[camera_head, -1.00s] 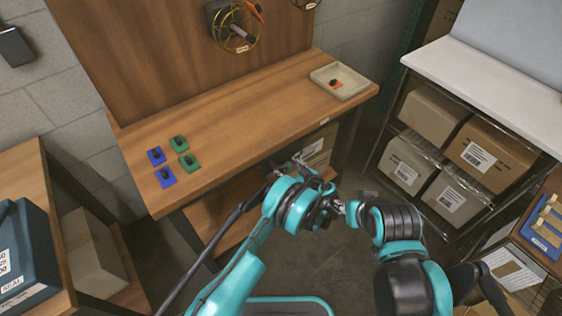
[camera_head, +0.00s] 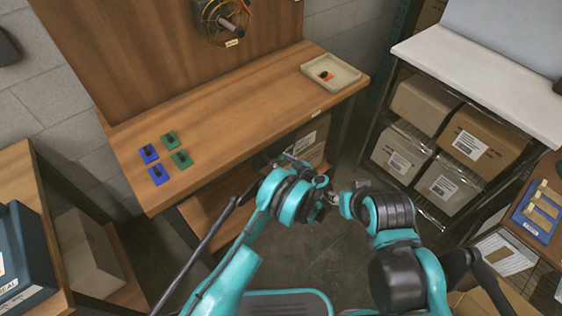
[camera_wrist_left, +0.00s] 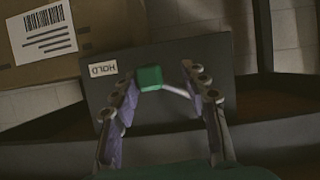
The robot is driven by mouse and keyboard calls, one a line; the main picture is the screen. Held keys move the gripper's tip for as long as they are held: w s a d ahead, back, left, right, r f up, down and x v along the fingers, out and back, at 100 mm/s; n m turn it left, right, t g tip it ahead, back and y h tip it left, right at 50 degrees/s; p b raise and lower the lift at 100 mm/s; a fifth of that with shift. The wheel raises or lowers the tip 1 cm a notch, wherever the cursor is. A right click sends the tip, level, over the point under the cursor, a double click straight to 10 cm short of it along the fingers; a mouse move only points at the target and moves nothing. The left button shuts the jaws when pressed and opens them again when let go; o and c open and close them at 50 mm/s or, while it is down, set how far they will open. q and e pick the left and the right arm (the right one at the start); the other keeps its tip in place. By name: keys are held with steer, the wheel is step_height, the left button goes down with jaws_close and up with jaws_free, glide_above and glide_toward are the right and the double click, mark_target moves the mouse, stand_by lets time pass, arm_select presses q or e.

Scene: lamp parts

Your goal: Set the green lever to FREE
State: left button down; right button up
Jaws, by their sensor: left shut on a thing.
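The green lever (camera_wrist_left: 150,78) shows in the left wrist view as a green knob on a thin pale rod. It sits in front of a dark grey panel (camera_wrist_left: 160,58) with a white HOLD label, upside down, left of the knob. The fingers of my left gripper (camera_wrist_left: 162,80) are on either side of the lever, shut on it; the exact contact is hard to see. No FREE label is visible. In the head view my left gripper (camera_head: 292,161) is under the workbench's front edge, and the lever is hidden. My right gripper (camera_head: 345,198) is close by; its fingers are unclear.
The wooden workbench (camera_head: 235,110) carries blue and green blocks at left and a pale tray (camera_head: 345,75) with an orange piece at right. A cardboard box (camera_wrist_left: 40,38) stands beside the panel. A shelf with boxes (camera_head: 470,138) is at right. The floor between is clear.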

arm_select(q)
steer(key=r+n, duration=0.1)
steer(key=r+n+t+h, duration=0.1)
steer(key=shift+w+r+n, duration=0.15)
steer(key=shift+w+n, duration=0.1)
steer(key=shift+n, duration=0.05)
steer(key=shift+r+n+t+h, duration=0.5)
steer(key=shift+r+n+t, duration=0.1)
steer(key=shift+n, duration=0.3)
steer(key=c, duration=0.7)
jaws_free()
steer(key=shift+c, duration=0.2)
steer(key=shift+s+d, duration=0.1)
steer(key=shift+s, duration=0.05)
steer(key=v, duration=0.7)
